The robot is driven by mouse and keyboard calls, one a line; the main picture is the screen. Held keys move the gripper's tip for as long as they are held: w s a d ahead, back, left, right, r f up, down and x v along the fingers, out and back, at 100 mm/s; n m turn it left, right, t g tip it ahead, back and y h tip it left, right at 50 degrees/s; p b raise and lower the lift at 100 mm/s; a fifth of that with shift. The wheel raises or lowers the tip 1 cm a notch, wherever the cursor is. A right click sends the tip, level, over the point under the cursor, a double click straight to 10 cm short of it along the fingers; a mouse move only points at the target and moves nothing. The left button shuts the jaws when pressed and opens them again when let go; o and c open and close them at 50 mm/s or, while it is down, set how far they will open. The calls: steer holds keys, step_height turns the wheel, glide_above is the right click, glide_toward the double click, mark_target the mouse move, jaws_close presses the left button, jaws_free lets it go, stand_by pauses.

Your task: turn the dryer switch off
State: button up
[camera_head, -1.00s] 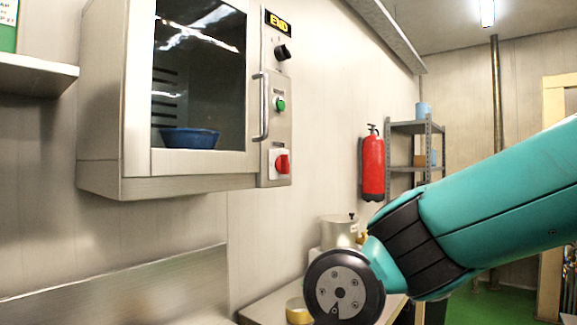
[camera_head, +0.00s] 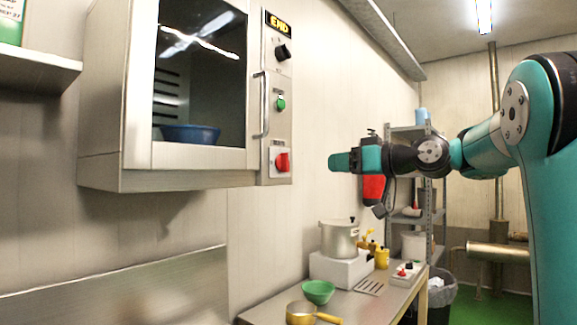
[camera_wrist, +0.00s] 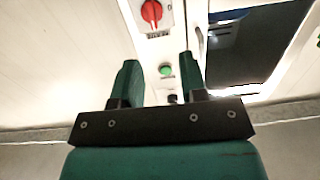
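The dryer (camera_head: 187,179) hangs on the wall at the left of the head view, its glass door shut. On its right-hand panel is a red switch (camera_head: 282,162), below a green button (camera_head: 280,103) and a black knob (camera_head: 283,52). A display (camera_head: 279,22) at the top reads "END". My gripper (camera_head: 335,162) is to the right of the red switch, at about its height, apart from the panel. In the wrist view the fingers (camera_wrist: 159,62) are spread and empty. Between and beyond them are the green button (camera_wrist: 166,70) and red switch (camera_wrist: 152,13).
A blue bowl (camera_head: 190,135) is inside the dryer. A vertical door handle (camera_head: 262,105) stands out left of the panel. Below is a table (camera_head: 262,315) with a pot (camera_head: 338,240), green bowl (camera_head: 318,291) and yellow-handled pan (camera_head: 302,312).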

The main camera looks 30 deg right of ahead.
steer(key=d, duration=0.2)
steer(key=p, duration=0.8)
glide_toward(289, 160)
steer(key=shift+t, duration=0.3)
steer(key=x, duration=0.9)
steer(key=shift+a+f, duration=0.15)
steer(key=shift+a, duration=0.05)
steer(key=shift+w+a+f, duration=0.15)
steer(key=shift+w, duration=0.3)
jaws_close()
